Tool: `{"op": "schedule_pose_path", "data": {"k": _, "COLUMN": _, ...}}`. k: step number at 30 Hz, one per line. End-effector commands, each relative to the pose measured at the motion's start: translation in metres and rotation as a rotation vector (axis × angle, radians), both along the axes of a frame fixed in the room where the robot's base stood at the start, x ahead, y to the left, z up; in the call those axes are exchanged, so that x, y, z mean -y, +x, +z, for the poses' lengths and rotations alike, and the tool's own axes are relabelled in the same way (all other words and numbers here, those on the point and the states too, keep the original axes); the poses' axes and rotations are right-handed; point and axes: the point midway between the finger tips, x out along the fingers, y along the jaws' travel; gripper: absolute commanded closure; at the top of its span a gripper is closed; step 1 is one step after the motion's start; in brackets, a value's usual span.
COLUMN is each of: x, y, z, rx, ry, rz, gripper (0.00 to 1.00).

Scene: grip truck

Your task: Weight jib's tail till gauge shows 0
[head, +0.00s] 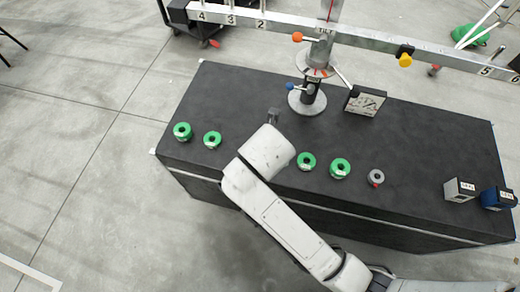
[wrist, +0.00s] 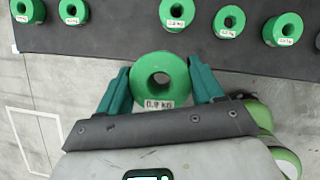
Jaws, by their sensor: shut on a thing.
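The jib (head: 250,22) is a pale numbered beam across the top of the head view, on a post above the black bench. A scale marked TILT (head: 325,29) is at the post, too small to read. A boxy white-faced dial (head: 365,101) stands on the bench, also unreadable. In the head view my arm hides the gripper and this weight. Other green weights (head: 182,131) stand in a row along the bench's near side.
The black bench (head: 250,95) carries a small grey weight (head: 376,177), a grey box (head: 459,190) and a blue box (head: 498,199) at right. An orange knob (head: 297,37) and blue knob (head: 290,87) stick out from the post. A yellow-and-black piece (head: 405,57) hangs on the beam.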

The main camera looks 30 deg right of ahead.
Motion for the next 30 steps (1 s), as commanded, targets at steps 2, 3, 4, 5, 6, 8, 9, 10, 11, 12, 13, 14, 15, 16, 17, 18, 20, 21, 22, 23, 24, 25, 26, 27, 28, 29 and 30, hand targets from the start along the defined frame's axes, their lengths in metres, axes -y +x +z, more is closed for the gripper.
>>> {"op": "schedule_pose_path", "data": {"k": 2, "x": 0.000, "y": -0.001, "z": 0.006, "rx": 0.005, "ry": 0.000, "rz": 0.000, "gripper": 0.82}}
{"op": "schedule_pose_path", "data": {"k": 3, "x": 0.000, "y": -0.001, "z": 0.008, "rx": 0.005, "ry": 0.000, "rz": 0.000, "gripper": 0.82}}
{"op": "schedule_pose_path", "data": {"k": 4, "x": 0.000, "y": -0.001, "z": 0.009, "rx": 0.004, "ry": -0.001, "rz": -0.001, "gripper": 0.82}}
{"op": "schedule_pose_path", "data": {"k": 5, "x": 0.000, "y": -0.001, "z": 0.010, "rx": 0.004, "ry": -0.001, "rz": -0.001, "gripper": 0.82}}
{"op": "schedule_pose_path", "data": {"k": 6, "x": 0.000, "y": -0.001, "z": 0.012, "rx": 0.004, "ry": -0.001, "rz": -0.001, "gripper": 0.82}}
{"op": "schedule_pose_path", "data": {"k": 8, "x": 0.000, "y": -0.001, "z": 0.014, "rx": 0.003, "ry": 0.000, "rz": -0.001, "gripper": 0.82}}
{"op": "schedule_pose_path", "data": {"k": 9, "x": 0.000, "y": -0.001, "z": 0.015, "rx": 0.003, "ry": 0.000, "rz": -0.001, "gripper": 0.82}}
{"op": "schedule_pose_path", "data": {"k": 10, "x": 0.000, "y": -0.001, "z": 0.016, "rx": 0.003, "ry": 0.000, "rz": -0.001, "gripper": 0.82}}
{"op": "schedule_pose_path", "data": {"k": 11, "x": 0.000, "y": -0.001, "z": 0.018, "rx": 0.003, "ry": 0.000, "rz": -0.001, "gripper": 0.82}}
{"op": "schedule_pose_path", "data": {"k": 12, "x": 0.000, "y": -0.001, "z": 0.019, "rx": 0.003, "ry": 0.000, "rz": -0.001, "gripper": 0.82}}
{"op": "schedule_pose_path", "data": {"k": 13, "x": 0.000, "y": -0.001, "z": 0.020, "rx": 0.003, "ry": 0.000, "rz": -0.001, "gripper": 0.82}}
{"op": "schedule_pose_path", "data": {"k": 14, "x": 0.000, "y": -0.001, "z": 0.021, "rx": 0.003, "ry": 0.000, "rz": -0.001, "gripper": 0.82}}
{"op": "schedule_pose_path", "data": {"k": 15, "x": 0.000, "y": -0.001, "z": 0.023, "rx": 0.004, "ry": -0.001, "rz": -0.001, "gripper": 0.82}}
{"op": "schedule_pose_path", "data": {"k": 16, "x": 0.000, "y": -0.001, "z": 0.024, "rx": 0.004, "ry": -0.001, "rz": -0.001, "gripper": 0.82}}
{"op": "schedule_pose_path", "data": {"k": 17, "x": 0.000, "y": -0.001, "z": 0.025, "rx": 0.004, "ry": -0.001, "rz": -0.001, "gripper": 0.82}}
{"op": "schedule_pose_path", "data": {"k": 18, "x": 0.000, "y": -0.001, "z": 0.026, "rx": 0.005, "ry": 0.000, "rz": -0.001, "gripper": 0.82}}
{"op": "schedule_pose_path", "data": {"k": 20, "x": 0.000, "y": -0.001, "z": 0.028, "rx": 0.005, "ry": 0.000, "rz": -0.001, "gripper": 0.82}}
{"op": "schedule_pose_path", "data": {"k": 21, "x": 0.000, "y": -0.001, "z": 0.030, "rx": 0.005, "ry": 0.000, "rz": -0.001, "gripper": 0.82}}
{"op": "schedule_pose_path", "data": {"k": 22, "x": 0.000, "y": -0.001, "z": 0.031, "rx": 0.005, "ry": 0.000, "rz": -0.001, "gripper": 0.82}}
{"op": "schedule_pose_path", "data": {"k": 23, "x": 0.000, "y": -0.001, "z": 0.032, "rx": 0.005, "ry": 0.000, "rz": -0.001, "gripper": 0.82}}
{"op": "schedule_pose_path", "data": {"k": 24, "x": 0.000, "y": -0.001, "z": 0.034, "rx": 0.005, "ry": 0.000, "rz": -0.001, "gripper": 0.82}}
{"op": "schedule_pose_path", "data": {"k": 25, "x": 0.000, "y": -0.001, "z": 0.035, "rx": 0.005, "ry": 0.000, "rz": -0.001, "gripper": 0.82}}
{"op": "schedule_pose_path", "data": {"k": 26, "x": 0.000, "y": -0.001, "z": 0.036, "rx": 0.005, "ry": 0.000, "rz": -0.001, "gripper": 0.82}}
{"op": "schedule_pose_path", "data": {"k": 27, "x": 0.000, "y": -0.001, "z": 0.037, "rx": 0.005, "ry": 0.000, "rz": -0.001, "gripper": 0.82}}
{"op": "schedule_pose_path", "data": {"k": 28, "x": 0.000, "y": -0.001, "z": 0.038, "rx": 0.005, "ry": 0.000, "rz": -0.001, "gripper": 0.82}}
{"op": "schedule_pose_path", "data": {"k": 29, "x": 0.000, "y": -0.001, "z": 0.039, "rx": 0.005, "ry": 0.000, "rz": -0.001, "gripper": 0.82}}
{"op": "schedule_pose_path", "data": {"k": 30, "x": 0.000, "y": -0.001, "z": 0.041, "rx": 0.005, "ry": 0.000, "rz": -0.001, "gripper": 0.82}}
